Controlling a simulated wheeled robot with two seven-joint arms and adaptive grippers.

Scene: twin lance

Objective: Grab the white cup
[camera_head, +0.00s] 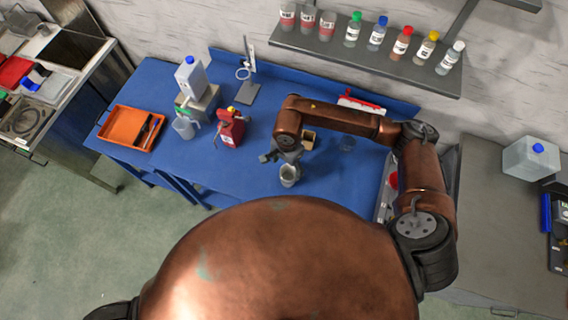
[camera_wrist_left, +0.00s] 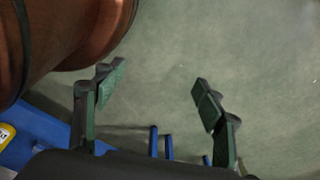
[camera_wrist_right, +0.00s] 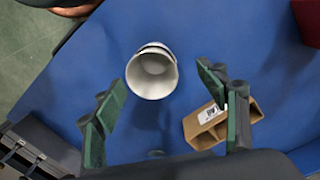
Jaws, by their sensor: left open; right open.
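The white cup (camera_head: 289,176) stands on the blue table near its front edge. In the right wrist view the cup (camera_wrist_right: 152,72) shows its open mouth, just beyond the fingertips and nearer the left finger. My right gripper (camera_head: 280,158) is over the table beside the cup. In the right wrist view the right gripper (camera_wrist_right: 163,88) is open, with nothing between its fingers. My left gripper (camera_wrist_left: 158,82) is open and empty above the green floor. It is not clearly seen in the head view.
A cardboard box (camera_wrist_right: 215,125) lies near the right finger. A red canister (camera_head: 230,128), a pitcher (camera_head: 185,126), a white jug (camera_head: 191,76) and an orange tray (camera_head: 127,128) stand to the left on the table. Bottles line the wall shelf (camera_head: 360,62). Blue table (camera_head: 235,178) around the cup is mostly clear.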

